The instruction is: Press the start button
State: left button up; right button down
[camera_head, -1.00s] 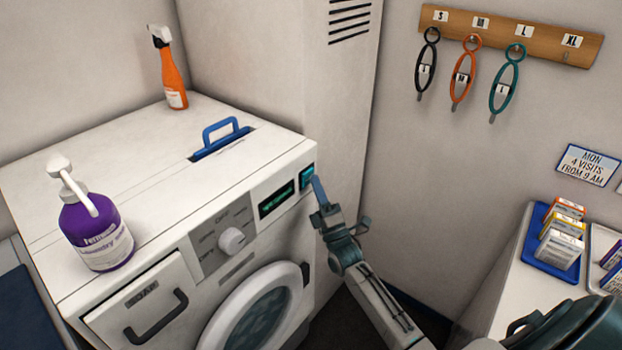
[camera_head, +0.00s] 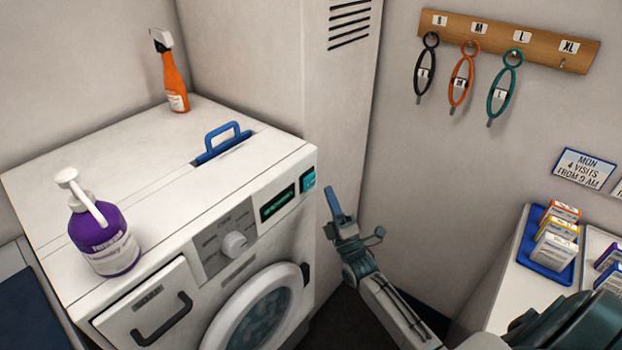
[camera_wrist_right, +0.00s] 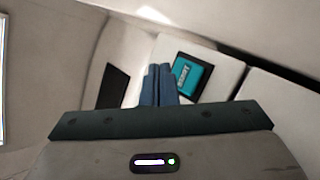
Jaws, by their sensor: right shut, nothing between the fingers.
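The start button is a teal square (camera_head: 308,180) at the right end of the white washing machine's front panel (camera_head: 222,215). In the right wrist view the fingers (camera_wrist_right: 158,72) point toward the panel. My left gripper is not in view.
A green-lit display (camera_head: 277,202) and a white knob (camera_head: 234,243) are left of the button. A purple laundry bottle (camera_head: 103,240) and an orange spray bottle (camera_head: 174,80) stand on the machine. A counter with a blue tray (camera_head: 538,252) of small boxes is at right.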

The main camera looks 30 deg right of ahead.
jog(key=shift+s+d+p, duration=0.25)
jog(key=shift+s, duration=0.3)
jog(key=shift+s+d+p, duration=0.2)
jog(key=shift+s, duration=0.35)
dwell(0.7)
